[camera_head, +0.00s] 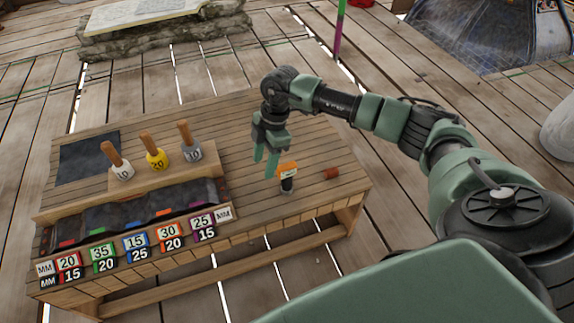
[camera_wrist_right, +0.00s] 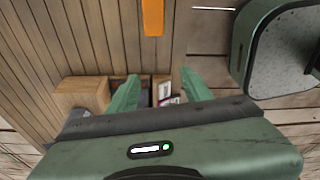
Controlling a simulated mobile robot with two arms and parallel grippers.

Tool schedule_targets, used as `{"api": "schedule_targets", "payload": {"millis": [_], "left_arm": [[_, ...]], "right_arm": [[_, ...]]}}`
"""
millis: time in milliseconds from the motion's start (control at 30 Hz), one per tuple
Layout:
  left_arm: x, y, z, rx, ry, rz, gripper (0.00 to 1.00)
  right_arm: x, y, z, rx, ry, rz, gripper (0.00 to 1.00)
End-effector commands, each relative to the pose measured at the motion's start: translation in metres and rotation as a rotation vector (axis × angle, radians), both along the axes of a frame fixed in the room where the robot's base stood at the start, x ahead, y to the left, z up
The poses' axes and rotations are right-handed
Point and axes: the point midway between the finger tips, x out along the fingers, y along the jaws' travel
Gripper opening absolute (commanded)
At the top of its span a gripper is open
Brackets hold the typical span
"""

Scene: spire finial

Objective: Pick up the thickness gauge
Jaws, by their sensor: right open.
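A small upright item with an orange top and a dark body (camera_head: 287,181) stands on the wooden bench, right of its middle; it looks like the thickness gauge, though it is small in the picture. My right gripper (camera_head: 264,167) hangs just left of it in the head view, fingers pointing down, open and empty. In the right wrist view the two green fingers (camera_wrist_right: 160,82) are spread apart with nothing between them. An orange strip (camera_wrist_right: 152,17) shows at the top edge there, beyond the fingertips; I cannot tell whether it is the same item. My left gripper is not in view.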

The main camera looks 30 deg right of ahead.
Motion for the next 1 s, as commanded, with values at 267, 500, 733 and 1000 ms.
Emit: {"api": "schedule_targets", "payload": {"millis": [267,500,733,1000], "left_arm": [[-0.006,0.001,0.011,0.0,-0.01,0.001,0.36],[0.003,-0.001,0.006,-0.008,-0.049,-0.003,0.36],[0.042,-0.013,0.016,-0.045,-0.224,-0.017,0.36],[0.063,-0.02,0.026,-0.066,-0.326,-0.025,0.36]], "right_arm": [[-0.001,-0.067,0.0,-0.25,0.03,-0.145,0.49],[-0.005,-0.067,-0.027,-0.248,0.031,-0.142,0.49],[-0.009,-0.066,-0.053,-0.244,0.03,-0.142,0.49],[-0.009,-0.067,-0.066,-0.244,0.029,-0.141,0.49]]}}
